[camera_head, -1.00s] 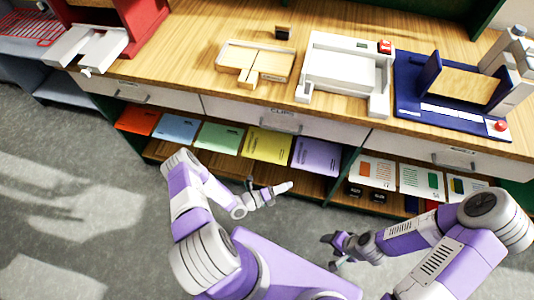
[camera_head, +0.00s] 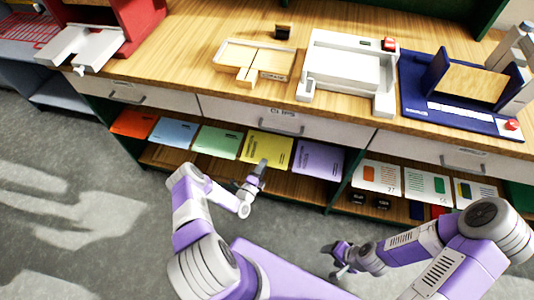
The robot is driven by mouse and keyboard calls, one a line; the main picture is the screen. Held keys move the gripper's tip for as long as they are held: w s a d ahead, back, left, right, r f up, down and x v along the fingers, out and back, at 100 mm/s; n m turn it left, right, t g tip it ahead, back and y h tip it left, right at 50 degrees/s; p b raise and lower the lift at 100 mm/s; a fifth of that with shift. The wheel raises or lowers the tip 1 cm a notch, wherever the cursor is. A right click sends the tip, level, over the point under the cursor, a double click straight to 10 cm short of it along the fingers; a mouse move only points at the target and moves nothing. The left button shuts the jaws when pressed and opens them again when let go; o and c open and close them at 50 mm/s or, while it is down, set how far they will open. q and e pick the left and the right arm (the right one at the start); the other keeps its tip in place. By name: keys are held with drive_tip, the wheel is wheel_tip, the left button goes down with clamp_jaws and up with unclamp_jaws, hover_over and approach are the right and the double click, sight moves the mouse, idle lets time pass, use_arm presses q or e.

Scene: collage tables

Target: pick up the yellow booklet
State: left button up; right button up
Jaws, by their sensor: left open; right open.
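The yellow booklet (camera_head: 268,149) lies on the open shelf under the counter, between the green booklet (camera_head: 218,141) and the purple booklet (camera_head: 318,160). My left gripper (camera_head: 258,171) is open and is at the front edge of the yellow booklet, overlapping its lower edge in the picture. I cannot tell whether it touches the booklet. My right gripper (camera_head: 338,262) is open and empty, low in front of the shelf and well away from the booklets.
Blue (camera_head: 174,132) and orange (camera_head: 135,122) booklets lie further left on the shelf. Drawers with handles, such as the middle drawer (camera_head: 283,120), overhang the shelf. The counter (camera_head: 200,70) holds trays and machines.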

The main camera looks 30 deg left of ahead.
use_arm(q)
clamp_jaws()
idle(0.4)
